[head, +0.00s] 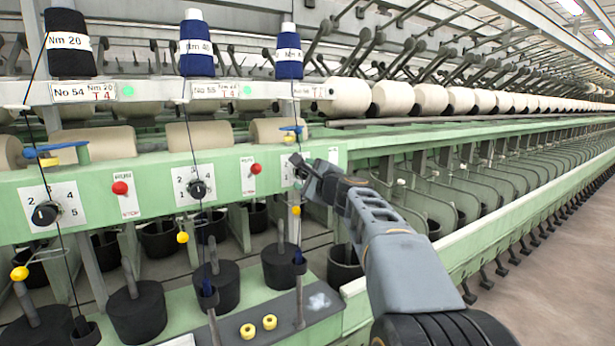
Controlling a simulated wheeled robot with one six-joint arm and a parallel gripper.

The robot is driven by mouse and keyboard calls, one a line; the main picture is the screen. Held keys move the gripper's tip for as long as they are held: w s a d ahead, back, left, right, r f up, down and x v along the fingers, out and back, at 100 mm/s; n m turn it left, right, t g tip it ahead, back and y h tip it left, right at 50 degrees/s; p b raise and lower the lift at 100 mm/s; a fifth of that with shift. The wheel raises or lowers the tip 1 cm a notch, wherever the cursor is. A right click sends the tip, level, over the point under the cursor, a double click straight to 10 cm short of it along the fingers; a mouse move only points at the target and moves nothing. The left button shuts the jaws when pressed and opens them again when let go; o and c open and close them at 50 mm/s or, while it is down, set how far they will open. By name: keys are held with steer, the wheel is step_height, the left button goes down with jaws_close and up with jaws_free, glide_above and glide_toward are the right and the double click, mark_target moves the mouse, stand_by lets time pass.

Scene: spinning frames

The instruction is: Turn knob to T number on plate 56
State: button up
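The third number plate (313,90) is at the right of the upper rail, under a blue bobbin. It is too small and edge-on to read surely; its red mark looks like T 2. Below it on the green panel is a white dial plate (287,170), mostly covered by my gripper (298,167). Its knob is hidden behind the fingers. My gripper reaches in from the right and is at or very close to that knob; I cannot tell whether the fingers touch it or how far they are apart.
Two more black dial knobs are to the left, one at far left (45,214) and one in the middle (198,188). Plate No 54 (84,92) reads T 4. Red run-stop knobs (120,187) sit between the dials. Dark threads hang before the panel. Bare floor (560,260) lies at right.

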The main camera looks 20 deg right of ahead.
steer(key=shift+s, duration=0.15)
steer(key=s+d+b, duration=0.1)
steer(key=s, duration=1.2)
steer(key=shift+s+d, duration=0.25)
